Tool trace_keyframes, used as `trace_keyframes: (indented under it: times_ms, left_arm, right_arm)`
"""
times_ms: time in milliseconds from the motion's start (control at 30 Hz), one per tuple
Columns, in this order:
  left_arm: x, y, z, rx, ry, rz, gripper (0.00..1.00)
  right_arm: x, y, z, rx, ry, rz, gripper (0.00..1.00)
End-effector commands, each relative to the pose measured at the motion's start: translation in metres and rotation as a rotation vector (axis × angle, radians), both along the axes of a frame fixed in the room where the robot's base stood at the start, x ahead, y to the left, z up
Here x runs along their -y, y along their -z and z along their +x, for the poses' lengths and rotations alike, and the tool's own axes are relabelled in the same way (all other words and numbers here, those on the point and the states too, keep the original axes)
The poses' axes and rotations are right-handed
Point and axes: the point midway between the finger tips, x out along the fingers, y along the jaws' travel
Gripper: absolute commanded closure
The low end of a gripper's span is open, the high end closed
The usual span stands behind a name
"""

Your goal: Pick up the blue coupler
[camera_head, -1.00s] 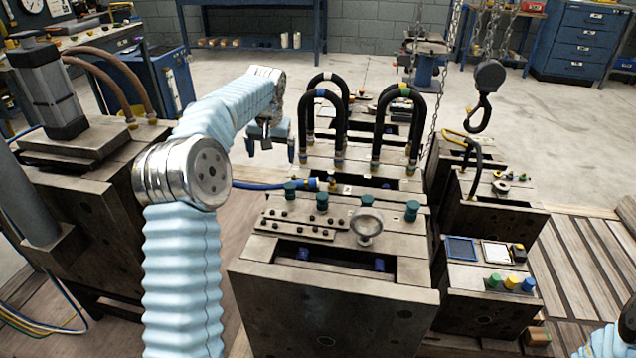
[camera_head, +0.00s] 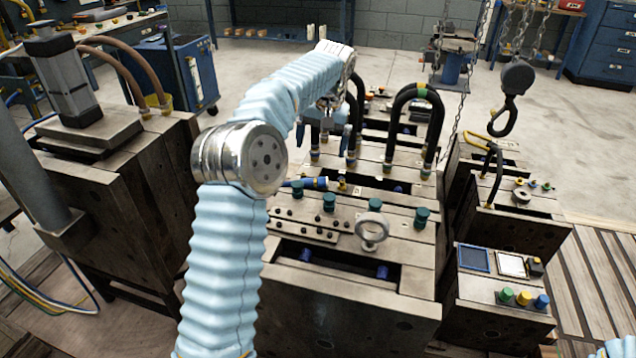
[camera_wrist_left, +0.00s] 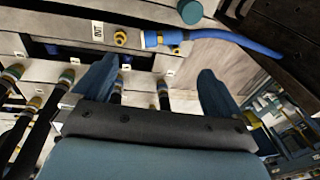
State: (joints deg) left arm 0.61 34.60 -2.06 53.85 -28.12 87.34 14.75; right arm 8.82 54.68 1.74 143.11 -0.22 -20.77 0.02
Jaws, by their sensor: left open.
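The blue coupler (camera_head: 314,183) lies low across the mould, behind the row of green knobs, in the head view. Its blue hose runs off to the left and is partly hidden by my left arm. In the left wrist view the blue coupler (camera_wrist_left: 160,38) is at top centre, with a yellow part by its end and the blue hose curving right. My left gripper (camera_head: 331,143) is open, in front of the black hose loops, behind and above the coupler. In the left wrist view its fingers (camera_wrist_left: 156,85) are apart with nothing gripped. My right gripper is out of view.
Black hose loops (camera_head: 420,115) stand behind and right of the left gripper. Green knobs (camera_head: 329,202) and a metal eye ring (camera_head: 372,231) rise from the front mould. A chain hook (camera_head: 509,100) hangs at right. My left arm covers the area left of the coupler.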

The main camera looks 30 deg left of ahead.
Motion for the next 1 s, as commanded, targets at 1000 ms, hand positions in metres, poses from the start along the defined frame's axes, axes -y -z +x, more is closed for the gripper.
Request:
trace_keyframes:
  times_ms: [1000]
  left_arm:
    - [-0.023, 0.113, 0.007, 0.0, 0.002, -0.001, 0.0]
  right_arm:
    - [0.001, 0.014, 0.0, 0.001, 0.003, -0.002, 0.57]
